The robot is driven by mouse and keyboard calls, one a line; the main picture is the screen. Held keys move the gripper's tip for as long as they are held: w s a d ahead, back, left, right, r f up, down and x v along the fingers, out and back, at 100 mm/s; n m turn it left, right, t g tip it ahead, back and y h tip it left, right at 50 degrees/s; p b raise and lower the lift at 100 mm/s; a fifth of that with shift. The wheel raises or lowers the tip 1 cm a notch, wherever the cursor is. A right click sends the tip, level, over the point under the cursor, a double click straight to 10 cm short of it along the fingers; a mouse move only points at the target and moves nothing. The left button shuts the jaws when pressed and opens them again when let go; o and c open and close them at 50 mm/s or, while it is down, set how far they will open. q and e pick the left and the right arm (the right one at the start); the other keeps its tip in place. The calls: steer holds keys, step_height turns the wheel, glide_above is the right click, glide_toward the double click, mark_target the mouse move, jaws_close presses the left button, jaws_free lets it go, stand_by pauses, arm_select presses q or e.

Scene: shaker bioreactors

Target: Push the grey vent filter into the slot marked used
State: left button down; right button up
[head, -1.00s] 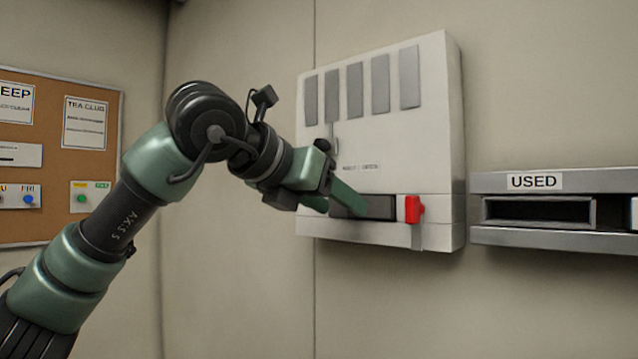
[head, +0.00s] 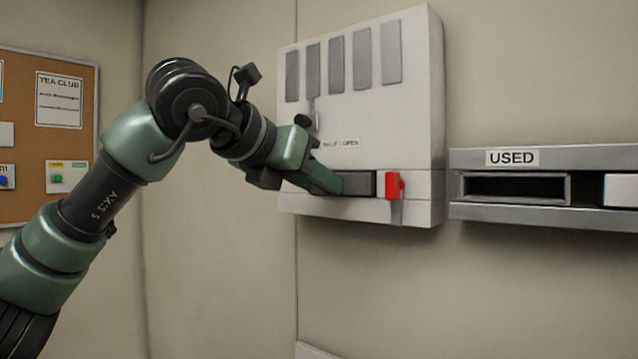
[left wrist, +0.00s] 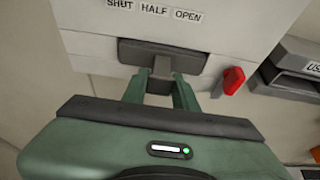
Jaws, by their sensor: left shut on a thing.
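The grey vent filter appears to be the dark grey block (head: 358,183) low in the white wall box. In the left wrist view its raised grip (left wrist: 161,62) is between my fingers. My left gripper (head: 338,186) is shut on it, and the fingers also show in the left wrist view (left wrist: 160,88). The filter is still at the box opening; how deep it sits is hidden. The slot marked USED (head: 515,189) is an empty dark opening in a metal rail right of the box. My right gripper is not in view.
A red latch (head: 393,186) stands just right of the filter on the white box (head: 362,120). A small lever hangs above, near the labels SHUT, HALF, OPEN (left wrist: 155,11). A white block (head: 621,190) sits right of the used slot. A notice board (head: 50,130) is far left.

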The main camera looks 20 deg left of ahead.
arm_select(q)
steer(key=shift+s+a, duration=0.3)
steer(key=shift+s, duration=0.35)
steer(key=shift+s+b, duration=0.2)
steer(key=shift+b, duration=0.2)
steer(key=shift+s+a, duration=0.25)
steer(key=shift+s, duration=0.25)
steer(key=shift+s+b, duration=0.2)
steer(key=shift+b, duration=0.15)
steer(key=shift+s+a, duration=0.2)
steer(key=shift+s, duration=0.2)
steer(key=shift+s, duration=0.15)
steer(key=shift+s+a+b, duration=0.25)
steer(key=shift+s+b, duration=0.2)
steer(key=shift+s, duration=0.15)
